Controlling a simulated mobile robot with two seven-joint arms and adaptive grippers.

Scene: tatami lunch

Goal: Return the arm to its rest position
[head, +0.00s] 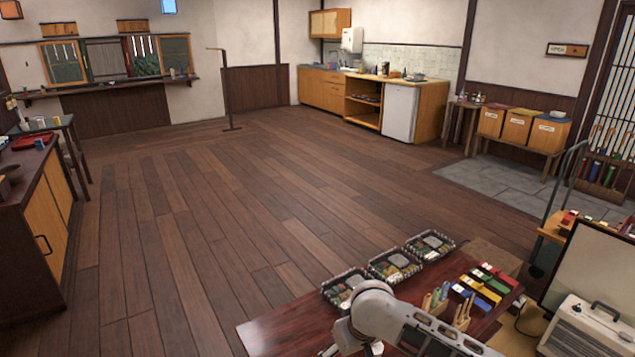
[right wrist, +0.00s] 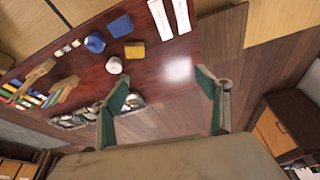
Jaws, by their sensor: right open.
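My right arm (head: 385,315) reaches in from the lower right of the head view, over the dark red table (head: 285,335); most of its gripper is hidden there or cut off by the lower edge. In the right wrist view my right gripper (right wrist: 162,80) has its two green-padded fingers wide apart with nothing between them. The table's glossy top (right wrist: 150,72) and the plank floor show beyond the fingers. My left gripper is not in view.
Black lunch trays (head: 395,265) stand along the table's far edge, with red, yellow and blue boxes (head: 482,290) to their right. In the wrist view a white cup (right wrist: 115,65), a yellow block (right wrist: 135,50) and blue items (right wrist: 95,42) sit near the fingers. The floor (head: 230,220) beyond is open.

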